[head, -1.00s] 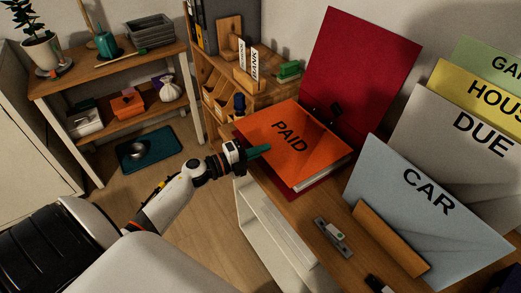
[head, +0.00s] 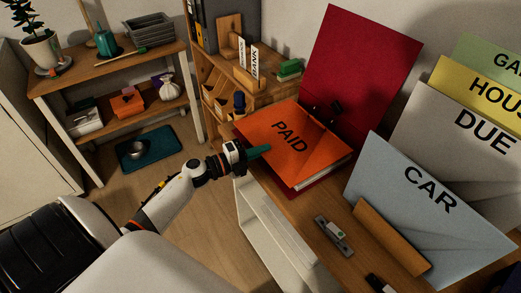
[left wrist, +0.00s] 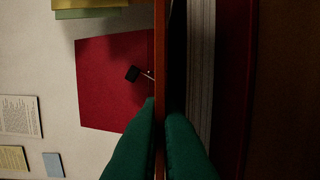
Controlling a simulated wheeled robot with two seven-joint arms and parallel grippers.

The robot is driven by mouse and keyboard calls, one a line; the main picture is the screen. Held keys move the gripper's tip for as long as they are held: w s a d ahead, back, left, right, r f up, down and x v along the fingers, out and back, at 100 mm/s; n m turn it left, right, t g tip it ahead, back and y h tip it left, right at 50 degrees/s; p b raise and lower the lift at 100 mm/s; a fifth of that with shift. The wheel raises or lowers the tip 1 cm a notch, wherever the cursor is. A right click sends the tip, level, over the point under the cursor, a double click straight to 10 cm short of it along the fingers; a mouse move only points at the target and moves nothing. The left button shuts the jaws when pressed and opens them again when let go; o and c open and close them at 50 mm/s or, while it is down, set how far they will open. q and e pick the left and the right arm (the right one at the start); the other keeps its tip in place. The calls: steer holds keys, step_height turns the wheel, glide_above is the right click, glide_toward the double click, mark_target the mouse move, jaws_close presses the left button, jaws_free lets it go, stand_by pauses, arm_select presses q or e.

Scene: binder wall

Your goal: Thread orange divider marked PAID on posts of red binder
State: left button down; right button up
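The orange divider (head: 283,150) marked PAID is over the paper stack (head: 325,174) of the open red binder (head: 360,68), whose cover stands up behind it. My left gripper (head: 262,151) has green fingers at the divider's left edge. In the left wrist view, the fingers (left wrist: 160,112) close on both sides of the thin orange divider (left wrist: 160,50). There a dark gap shows between the divider and the paper stack (left wrist: 200,70). Black binder hardware (head: 336,107) shows at the divider's far edge. I cannot tell whether the posts pass through its holes. My right gripper is not in view.
Upright dividers stand at the right: blue CAR (head: 415,215), grey DUE (head: 470,150), yellow (head: 480,95) and green (head: 490,60). A hole punch (head: 333,236) lies on the desk in front. Wooden organisers (head: 222,98) stand behind the binder.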

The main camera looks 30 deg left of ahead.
arm_select(q)
steer(key=c, duration=1.6)
jaws_free()
steer(key=shift+o, duration=0.2)
steer(key=shift+s+f, duration=0.1)
steer(key=shift+f, duration=0.05)
steer(key=shift+s, duration=0.1)
steer(key=b+v, duration=0.2)
steer(key=v, duration=0.9)
steer(key=shift+s+a+r, duration=0.2)
steer(key=shift+s+a, duration=0.05)
steer(key=shift+s, duration=0.05)
